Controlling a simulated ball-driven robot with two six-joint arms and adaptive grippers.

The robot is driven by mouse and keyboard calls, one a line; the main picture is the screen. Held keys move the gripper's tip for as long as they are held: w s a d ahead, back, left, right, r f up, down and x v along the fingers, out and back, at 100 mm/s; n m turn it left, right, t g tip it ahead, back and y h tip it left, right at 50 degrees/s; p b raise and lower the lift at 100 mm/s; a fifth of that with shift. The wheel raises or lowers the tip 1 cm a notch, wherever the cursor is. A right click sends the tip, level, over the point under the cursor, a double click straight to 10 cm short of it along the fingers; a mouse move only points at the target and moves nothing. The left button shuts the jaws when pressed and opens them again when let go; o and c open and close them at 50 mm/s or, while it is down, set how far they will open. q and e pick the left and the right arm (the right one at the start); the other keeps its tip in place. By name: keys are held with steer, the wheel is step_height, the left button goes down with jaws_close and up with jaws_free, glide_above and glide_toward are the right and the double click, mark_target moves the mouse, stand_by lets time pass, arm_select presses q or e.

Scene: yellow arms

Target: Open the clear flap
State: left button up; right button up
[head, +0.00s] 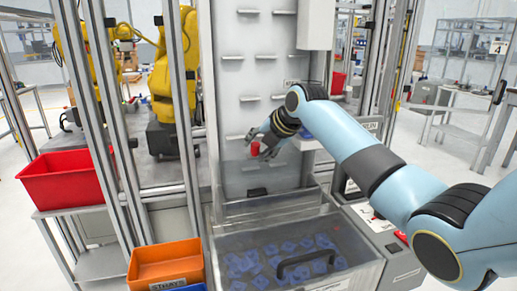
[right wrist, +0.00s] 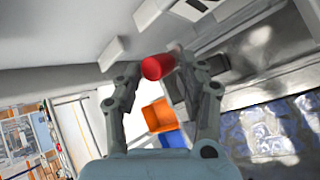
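A clear panel (head: 232,180) covers the lower part of the pale upright board and carries a small dark piece (head: 257,192). A clear cover (head: 232,243) with a black curved handle (head: 305,262) lies over a bin of blue pieces. I cannot tell for certain which one is the flap. My right gripper (head: 264,143) is in front of the board, above the handle. A red cylinder (head: 255,149) is at its fingertips. In the right wrist view my gripper (right wrist: 160,78) is open, with the red cylinder (right wrist: 157,67) near the tips; contact is unclear. My left gripper is out of view.
A red bin (head: 65,180) and an orange bin (head: 165,262) stand at the left, beside metal posts (head: 183,110). Small ledges (head: 249,98) stick out of the board above my gripper. A yellow robot arm (head: 165,85) stands behind the posts.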

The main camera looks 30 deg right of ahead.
steer(key=shift+o, duration=0.2)
steer(key=shift+f, duration=0.15)
steer(key=shift+s, duration=0.15)
steer(key=v, duration=1.1)
steer(key=shift+s+r, duration=0.25)
steer(key=shift+r, duration=0.1)
steer(key=shift+d, duration=0.1)
